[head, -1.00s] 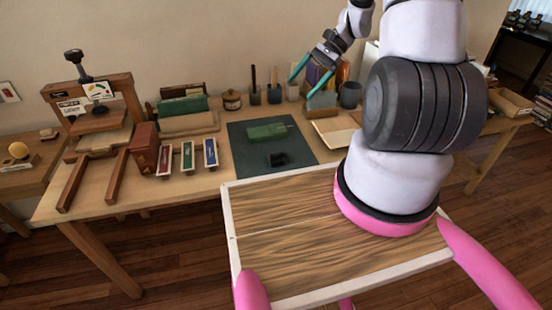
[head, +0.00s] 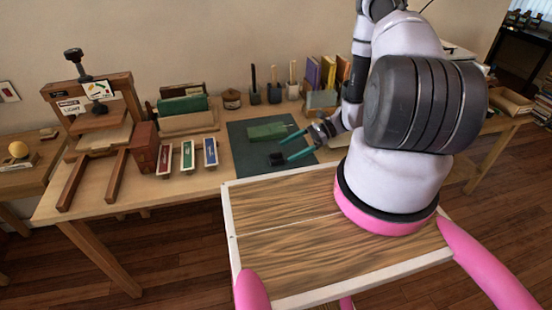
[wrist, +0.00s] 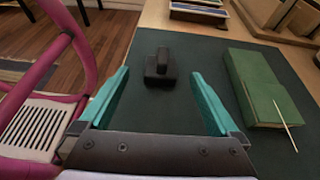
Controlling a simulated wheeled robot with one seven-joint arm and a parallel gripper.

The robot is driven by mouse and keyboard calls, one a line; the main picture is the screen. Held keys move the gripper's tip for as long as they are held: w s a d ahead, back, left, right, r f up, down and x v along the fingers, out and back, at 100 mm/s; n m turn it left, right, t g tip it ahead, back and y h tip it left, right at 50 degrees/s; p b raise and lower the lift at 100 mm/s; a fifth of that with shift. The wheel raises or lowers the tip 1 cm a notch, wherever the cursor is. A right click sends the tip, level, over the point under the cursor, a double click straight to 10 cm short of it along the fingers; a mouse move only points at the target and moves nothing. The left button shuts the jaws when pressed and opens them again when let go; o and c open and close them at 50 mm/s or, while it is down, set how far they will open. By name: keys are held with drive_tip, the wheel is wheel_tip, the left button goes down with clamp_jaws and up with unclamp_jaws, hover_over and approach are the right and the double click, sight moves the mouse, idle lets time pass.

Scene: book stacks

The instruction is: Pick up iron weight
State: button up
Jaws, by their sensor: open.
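The iron weight is a small black block with a raised knob. In the head view the iron weight (head: 276,158) sits on the dark green mat (head: 245,160), near its front edge. In the wrist view the iron weight (wrist: 160,67) stands upright on the mat, ahead of and between the two teal fingers. My gripper (head: 298,146) is open and empty, just to the right of the weight in the head view. The gripper (wrist: 158,100) also shows in the wrist view with its fingers spread wide. The fingers do not touch the weight.
A green book (head: 267,131) lies on the mat behind the weight, with a thin stick on it in the wrist view (wrist: 288,127). Three small labelled boxes (head: 188,155) stand left of the mat. A wooden press (head: 97,130) stands farther left. Pots with tools line the back.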

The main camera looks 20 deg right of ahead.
sight(276, 157)
drive_tip(key=shift+x, duration=3.05)
drive_tip(key=shift+w+r, duration=0.15)
clamp_jaws()
